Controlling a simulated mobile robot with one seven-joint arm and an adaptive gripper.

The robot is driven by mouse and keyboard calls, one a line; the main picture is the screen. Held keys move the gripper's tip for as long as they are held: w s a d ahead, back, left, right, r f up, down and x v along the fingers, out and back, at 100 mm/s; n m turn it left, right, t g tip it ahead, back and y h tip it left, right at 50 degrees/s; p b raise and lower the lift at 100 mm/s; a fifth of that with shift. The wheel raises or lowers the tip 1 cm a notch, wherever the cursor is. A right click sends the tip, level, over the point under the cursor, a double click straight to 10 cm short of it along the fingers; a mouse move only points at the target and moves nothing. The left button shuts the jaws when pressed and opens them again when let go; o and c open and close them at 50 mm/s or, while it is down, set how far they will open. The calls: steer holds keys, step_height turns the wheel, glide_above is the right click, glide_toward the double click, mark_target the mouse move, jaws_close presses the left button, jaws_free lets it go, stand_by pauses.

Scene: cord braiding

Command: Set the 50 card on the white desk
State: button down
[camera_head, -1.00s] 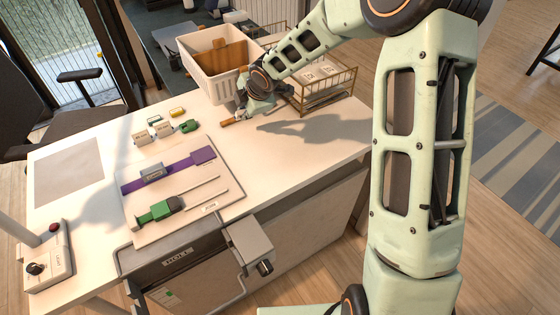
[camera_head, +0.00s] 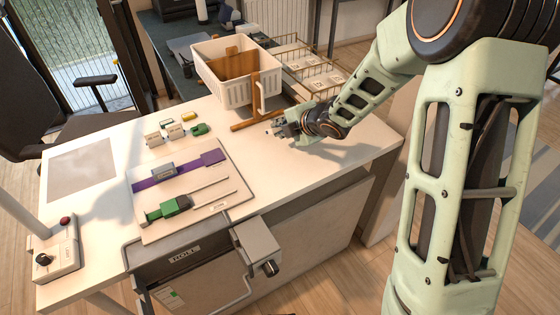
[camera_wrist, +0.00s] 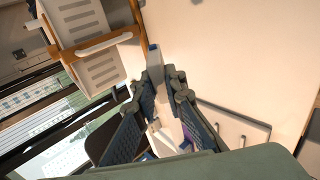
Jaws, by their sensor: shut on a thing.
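My gripper (camera_head: 278,128) is low over the far right part of the white desk (camera_head: 330,140), just right of a wooden stand. In the wrist view my gripper (camera_wrist: 154,68) is shut on a thin, pale grey, card-like piece (camera_wrist: 153,56) between its fingertips. No number can be read on it, and I cannot tell whether it touches the desk. Bare desk top (camera_wrist: 215,60) shows beside and beyond the fingertips in the wrist view.
A white basket on a wooden stand (camera_head: 257,100) is close left of my gripper. A wire rack with pale cards (camera_head: 310,70) stands behind. Small blocks (camera_head: 175,131) and a board with a purple strap (camera_head: 180,171) lie left. The desk's right end is clear.

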step_height(320, 180, down, 9)
steer(key=b, duration=0.7)
steer(key=shift+b, duration=0.35)
steer(key=c, duration=2.2)
jaws_free()
steer(key=shift+o, duration=0.2)
steer(key=shift+r, duration=0.1)
steer(key=p+v, duration=0.3)
steer(key=v, duration=0.4)
steer(key=shift+w+p, duration=0.1)
steer(key=shift+p, duration=0.25)
steer(key=shift+s+d+r, duration=0.25)
steer(key=shift+s, duration=0.15)
